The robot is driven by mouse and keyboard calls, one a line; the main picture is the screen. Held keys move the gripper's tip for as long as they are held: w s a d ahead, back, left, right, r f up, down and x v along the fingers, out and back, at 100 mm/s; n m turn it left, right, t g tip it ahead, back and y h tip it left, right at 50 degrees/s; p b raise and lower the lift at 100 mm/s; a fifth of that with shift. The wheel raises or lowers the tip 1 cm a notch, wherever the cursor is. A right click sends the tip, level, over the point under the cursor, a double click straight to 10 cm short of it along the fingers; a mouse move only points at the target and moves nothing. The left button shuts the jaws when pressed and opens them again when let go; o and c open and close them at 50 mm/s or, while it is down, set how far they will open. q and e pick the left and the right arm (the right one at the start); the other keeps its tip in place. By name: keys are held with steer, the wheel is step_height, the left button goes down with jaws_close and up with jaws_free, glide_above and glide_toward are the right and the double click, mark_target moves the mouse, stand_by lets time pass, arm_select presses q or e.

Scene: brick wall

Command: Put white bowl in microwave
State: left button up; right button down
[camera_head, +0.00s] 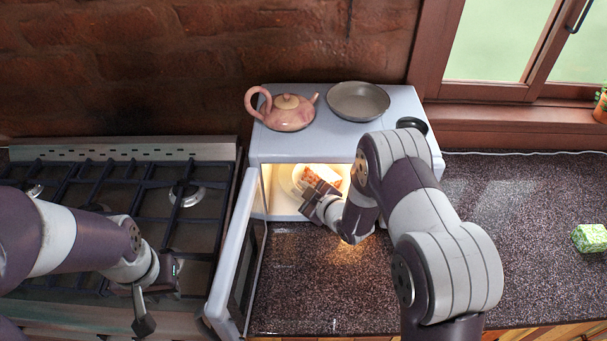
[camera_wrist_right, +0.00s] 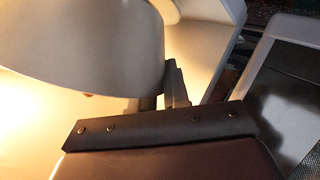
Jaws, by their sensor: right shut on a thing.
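The white bowl (camera_head: 298,178) holds brown and white food and is inside the lit opening of the white microwave (camera_head: 335,146). The microwave door (camera_head: 233,262) stands open to the left. My right gripper (camera_head: 320,190) reaches into the opening and is shut on the bowl's near side. In the right wrist view, the bowl's pale curved wall (camera_wrist_right: 80,45) fills the upper left, with a dark finger (camera_wrist_right: 176,85) against its edge. Whether the bowl touches the microwave floor is hidden. My left gripper (camera_head: 158,298) hangs over the stove front; its finger gap is unclear.
A pink teapot (camera_head: 289,112), a grey pan (camera_head: 357,101) and a small dark dish (camera_head: 412,125) sit on the microwave. The gas stove (camera_head: 190,225) is at left. A green patterned block (camera_head: 590,237) lies far right. The counter (camera_head: 520,215) between is clear.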

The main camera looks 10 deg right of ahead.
mark_target(302, 179)
steer(key=shift+w+d+r, duration=0.15)
steer(key=shift+w, duration=0.55)
steer(key=w, duration=0.2)
steer(key=w+p, duration=0.1)
steer(key=shift+w+d, duration=0.35)
steer(key=shift+w, duration=0.05)
steer(key=shift+f+p, duration=0.4)
steer(key=shift+f, duration=0.15)
steer(key=shift+s+f, duration=0.15)
steer(key=shift+f, duration=0.1)
steer(key=c, duration=1.1)
jaws_free()
steer(key=shift+f, duration=0.1)
